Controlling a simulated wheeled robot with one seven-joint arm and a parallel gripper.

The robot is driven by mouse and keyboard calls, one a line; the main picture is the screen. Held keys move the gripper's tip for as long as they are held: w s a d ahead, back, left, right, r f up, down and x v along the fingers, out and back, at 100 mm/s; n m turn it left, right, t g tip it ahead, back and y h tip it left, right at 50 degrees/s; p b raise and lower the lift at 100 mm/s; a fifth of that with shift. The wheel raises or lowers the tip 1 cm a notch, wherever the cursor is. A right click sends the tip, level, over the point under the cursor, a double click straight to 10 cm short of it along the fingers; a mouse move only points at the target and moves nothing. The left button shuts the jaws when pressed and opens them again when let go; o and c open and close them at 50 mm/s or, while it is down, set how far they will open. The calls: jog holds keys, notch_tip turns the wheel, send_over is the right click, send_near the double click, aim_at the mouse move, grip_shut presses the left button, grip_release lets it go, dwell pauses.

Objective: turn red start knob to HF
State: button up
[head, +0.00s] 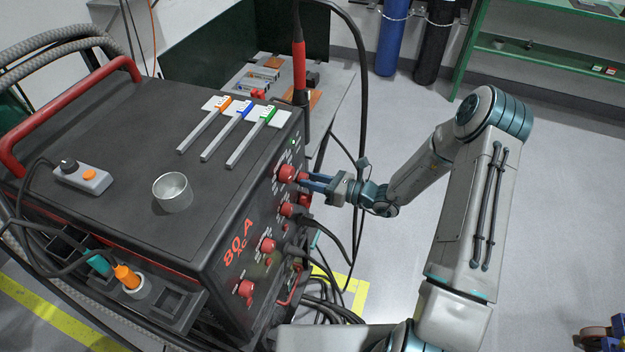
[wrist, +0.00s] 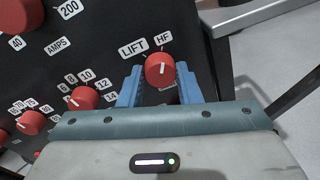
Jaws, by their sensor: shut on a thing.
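The red start knob (wrist: 159,69) is on the dark front panel of the welding machine, with the labels LIFT (wrist: 132,49) at its upper left and HF (wrist: 163,39) just above it. A thin pale mark on its face seems to point up, roughly toward HF; its exact angle is hard to read. My gripper (wrist: 160,86) has its blue fingers on both sides of the knob, shut on it. In the head view, my gripper (head: 310,181) reaches the panel from the right, and its fingertips meet the panel's upper far part.
Other red knobs (wrist: 85,97) sit left of the start knob in the wrist view. Plugs and black cables (head: 318,225) come out of the panel below my gripper.

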jog(key=o, duration=1)
jog(key=b+v, duration=0.2)
jog(key=v, duration=1.1)
jog(key=shift+s+d, duration=0.2)
jog(key=shift+d, duration=0.2)
